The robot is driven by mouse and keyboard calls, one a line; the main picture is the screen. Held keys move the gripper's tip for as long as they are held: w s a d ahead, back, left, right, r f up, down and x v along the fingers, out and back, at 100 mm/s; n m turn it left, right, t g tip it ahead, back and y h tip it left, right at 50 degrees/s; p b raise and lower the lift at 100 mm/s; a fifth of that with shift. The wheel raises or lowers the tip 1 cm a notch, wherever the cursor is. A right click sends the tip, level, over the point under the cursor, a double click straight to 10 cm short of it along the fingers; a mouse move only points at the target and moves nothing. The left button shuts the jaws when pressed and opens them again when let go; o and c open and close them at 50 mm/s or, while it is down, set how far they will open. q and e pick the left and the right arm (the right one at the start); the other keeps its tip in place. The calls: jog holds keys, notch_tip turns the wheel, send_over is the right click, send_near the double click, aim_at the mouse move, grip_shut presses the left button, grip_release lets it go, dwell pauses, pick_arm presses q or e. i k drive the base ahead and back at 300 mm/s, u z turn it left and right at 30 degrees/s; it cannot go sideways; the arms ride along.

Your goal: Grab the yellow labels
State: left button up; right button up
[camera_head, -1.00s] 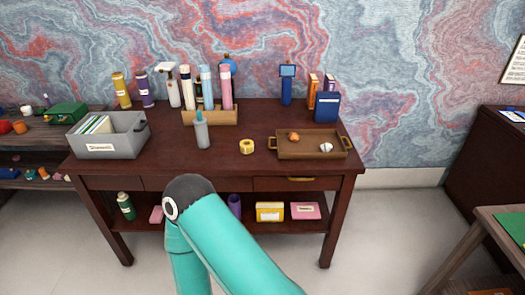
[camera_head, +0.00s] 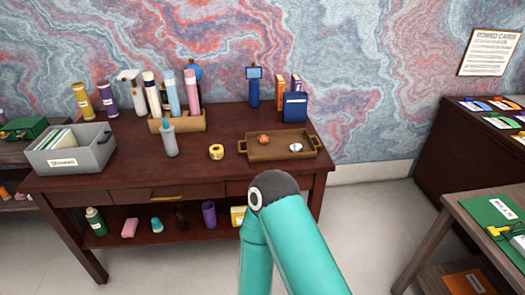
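A yellow roll (camera_head: 216,152) lies on the dark wooden desk (camera_head: 200,180), left of the brown tray. It may be the labels, but I cannot read any marking on it. A yellow box (camera_head: 238,216) stands on the desk's lower shelf, partly hidden behind a teal link of my own arm. Neither of my grippers is in view; only that arm link and its dark joint show in front of the desk.
A grey bin (camera_head: 95,155) with papers stands at the desk's left. The brown tray (camera_head: 262,152) holds two small items.

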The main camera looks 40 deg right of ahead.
aim_at(217, 152)
jog(key=z, duration=0.65)
jog(key=i, duration=1.05)
jog(key=z, duration=0.1)
